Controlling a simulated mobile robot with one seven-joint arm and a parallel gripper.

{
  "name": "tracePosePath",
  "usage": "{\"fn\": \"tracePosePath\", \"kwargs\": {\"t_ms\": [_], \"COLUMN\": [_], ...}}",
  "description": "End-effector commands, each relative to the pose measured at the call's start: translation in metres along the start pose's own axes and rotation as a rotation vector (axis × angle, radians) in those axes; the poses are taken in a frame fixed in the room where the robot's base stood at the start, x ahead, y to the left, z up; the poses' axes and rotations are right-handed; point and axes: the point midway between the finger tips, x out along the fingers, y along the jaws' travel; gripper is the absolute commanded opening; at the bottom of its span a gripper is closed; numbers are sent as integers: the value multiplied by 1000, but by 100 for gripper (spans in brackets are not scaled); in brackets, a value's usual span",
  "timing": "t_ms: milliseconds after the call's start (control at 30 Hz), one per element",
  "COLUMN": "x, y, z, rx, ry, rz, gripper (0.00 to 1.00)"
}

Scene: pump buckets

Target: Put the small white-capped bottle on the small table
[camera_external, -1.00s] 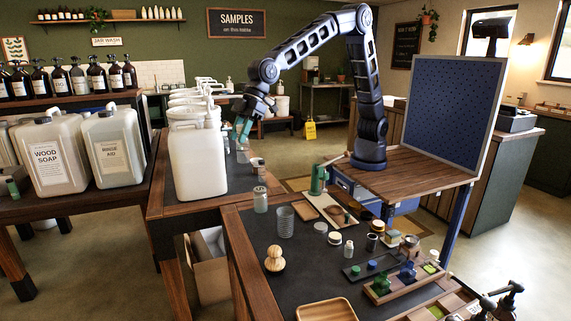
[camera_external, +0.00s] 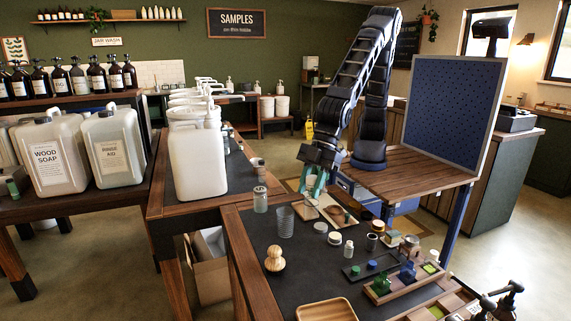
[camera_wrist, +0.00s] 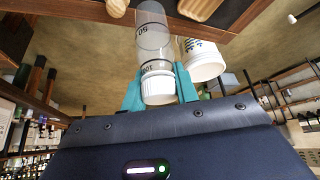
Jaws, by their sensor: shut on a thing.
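My gripper (camera_external: 314,186) has teal fingers and is shut on the white cap of a small clear bottle (camera_wrist: 153,35). In the wrist view the white cap (camera_wrist: 158,88) sits between the two fingertips. In the external view the bottle hangs below the fingers, over the far edge of the dark-topped front table (camera_external: 258,221), in front of a tray. I cannot tell whether its base touches anything. Which table is called small is not marked. A wooden-topped table (camera_external: 415,165) with a blue pegboard stands to the right.
A clear tumbler (camera_external: 285,222), a wooden knob-shaped item (camera_external: 274,259), a small white-capped bottle (camera_external: 349,248) and several jars stand on the front table. A large white jug (camera_external: 197,165) stands on the table behind left. Bare dark surface lies around the knob-shaped item.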

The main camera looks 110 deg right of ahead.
Motion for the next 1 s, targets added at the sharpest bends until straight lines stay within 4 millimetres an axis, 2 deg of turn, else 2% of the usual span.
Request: {"fn": "tracePosePath", "kwargs": {"t_ms": [33,200,367,1000], "x": [2,6,13,125], "y": [-11,-32,-38,-37], "z": [4,12,18,83], "rx": [-7,-12,-13,-12], "ry": [-1,0,-1,-3], "rz": [-2,-6,-7,-6], "gripper": [0,0,0,0]}}
